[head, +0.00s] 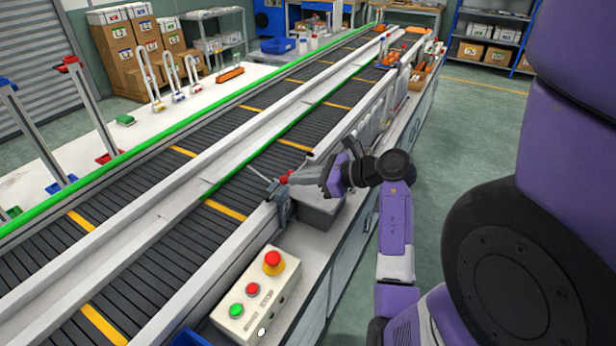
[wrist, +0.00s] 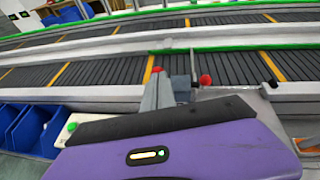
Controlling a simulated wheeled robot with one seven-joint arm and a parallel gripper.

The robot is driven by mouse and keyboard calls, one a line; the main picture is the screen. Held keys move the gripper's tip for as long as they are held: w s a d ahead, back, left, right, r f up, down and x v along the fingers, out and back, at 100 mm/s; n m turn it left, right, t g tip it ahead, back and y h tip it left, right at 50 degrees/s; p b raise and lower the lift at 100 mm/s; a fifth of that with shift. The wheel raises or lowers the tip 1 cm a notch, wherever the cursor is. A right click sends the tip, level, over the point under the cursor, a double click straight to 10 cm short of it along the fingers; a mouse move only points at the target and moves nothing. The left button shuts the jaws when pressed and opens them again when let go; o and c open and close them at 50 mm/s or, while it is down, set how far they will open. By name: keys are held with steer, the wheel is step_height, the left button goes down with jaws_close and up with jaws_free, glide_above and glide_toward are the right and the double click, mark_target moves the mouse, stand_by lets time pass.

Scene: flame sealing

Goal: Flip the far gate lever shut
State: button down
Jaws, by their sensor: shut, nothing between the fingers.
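A grey bracket (head: 281,203) stands at the near edge of the conveyor in the head view, with a thin rod leaning over the edge and a red knob (head: 284,180) beside it. My gripper (head: 297,180) is shut and empty, with its tip close to the red knob on the right. Contact cannot be told. In the wrist view, my gripper (wrist: 157,80) points toward the belts. A red knob (wrist: 205,80) and a thin upright rod (wrist: 193,64) show just right of it. Another small red shape (wrist: 157,69) shows at its tip. The lever's lower part is hidden.
A control box (head: 257,297) with red and green buttons stands at the near side. Conveyor belts (head: 150,262) with green rails run alongside. Blue bins (wrist: 37,128) are at left in the wrist view.

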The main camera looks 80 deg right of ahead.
steer(key=shift+w+d+r+p, duration=0.2)
steer(key=shift+w+r+p, duration=0.35)
steer(key=shift+w, duration=0.2)
steer(key=shift+w+d+r+p, duration=0.25)
steer(key=shift+w+r+p, duration=0.2)
steer(key=shift+w, duration=0.35)
steer(key=shift+w+d+r+p, duration=0.2)
steer(key=shift+w+r+p, duration=0.25)
steer(key=shift+w+p, duration=0.25)
steer(key=shift+w, duration=0.1)
steer(key=shift+w+r, duration=0.15)
steer(key=d+b+v, duration=0.1)
steer(key=v, duration=0.7)
steer(key=shift+a+f, duration=0.2)
steer(key=shift+a, duration=0.2)
